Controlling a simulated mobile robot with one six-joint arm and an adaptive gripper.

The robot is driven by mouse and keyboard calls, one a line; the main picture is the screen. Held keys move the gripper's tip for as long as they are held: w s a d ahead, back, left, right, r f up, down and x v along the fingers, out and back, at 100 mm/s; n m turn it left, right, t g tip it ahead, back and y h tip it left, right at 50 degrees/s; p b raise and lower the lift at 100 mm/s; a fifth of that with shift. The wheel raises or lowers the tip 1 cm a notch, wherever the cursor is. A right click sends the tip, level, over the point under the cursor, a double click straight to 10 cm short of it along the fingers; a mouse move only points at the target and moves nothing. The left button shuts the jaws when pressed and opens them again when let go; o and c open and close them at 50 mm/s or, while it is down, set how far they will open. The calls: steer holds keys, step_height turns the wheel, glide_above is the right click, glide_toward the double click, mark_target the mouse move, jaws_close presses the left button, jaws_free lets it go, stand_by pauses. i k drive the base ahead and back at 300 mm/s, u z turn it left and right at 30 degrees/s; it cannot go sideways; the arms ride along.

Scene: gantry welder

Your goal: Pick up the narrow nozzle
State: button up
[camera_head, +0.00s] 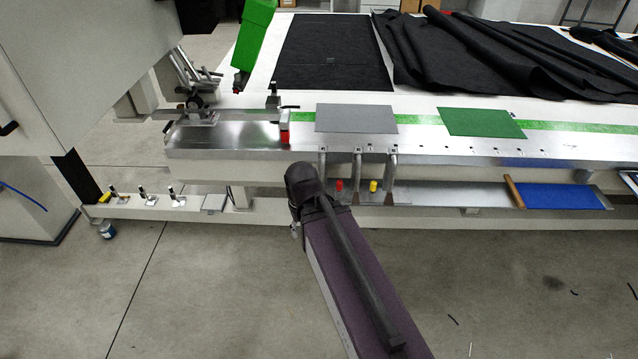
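I cannot tell for sure which piece is the narrow nozzle. Several small fittings with dark upright tops and pale flat feet, which may be nozzles, stand in a row on the low ledge: a left one (115,195), a middle one (143,196) and a right one (175,196). Their widths are too small to compare. Bent metal tubes (357,166) hang from the front edge of the table. My gripper is not in view, and nothing shows it touching any of these.
A long dark beam (355,275) with a black end rises in front of the table. The white machine (60,80) stands left. The table (460,150) carries a grey sheet (356,118), a green sheet (481,122) and black fabric. The concrete floor in front is mostly clear.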

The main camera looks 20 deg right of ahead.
mark_target(323, 150)
steer(key=u, duration=0.1)
steer(key=k, duration=1)
steer(key=z, duration=0.65)
steer(key=i, duration=1)
steer(key=z, duration=0.1)
